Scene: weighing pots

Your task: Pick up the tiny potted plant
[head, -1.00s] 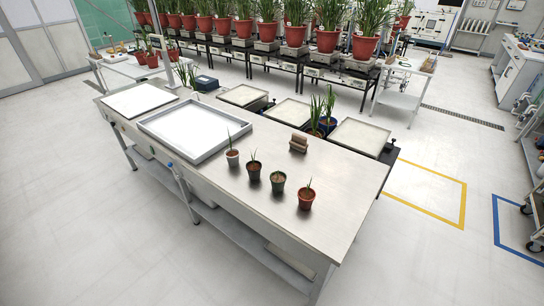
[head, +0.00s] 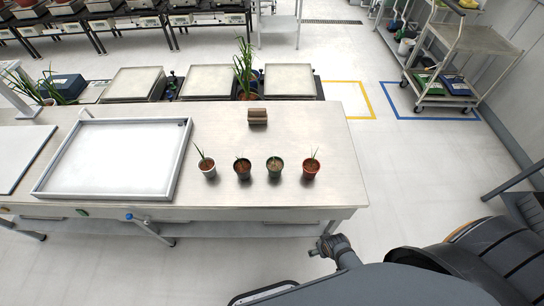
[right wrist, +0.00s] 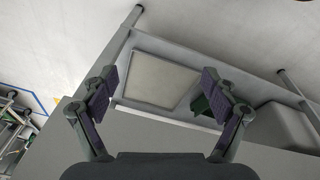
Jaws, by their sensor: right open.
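Several small potted plants stand upright in a row near the front right of the steel table (head: 270,135). I cannot tell which one is meant. My right gripper (right wrist: 157,90) is open and empty in the right wrist view, with no potted plant between its fingers. My right arm crosses the lower right of the head view, in front of the table and apart from the pots. My left gripper is not in view.
A shallow white tray (head: 50,183) fills the table's left part. Taller plants (head: 245,72) stand at the back edge. A cart (head: 465,42) is at the upper right. The tabletop around the pots is clear.

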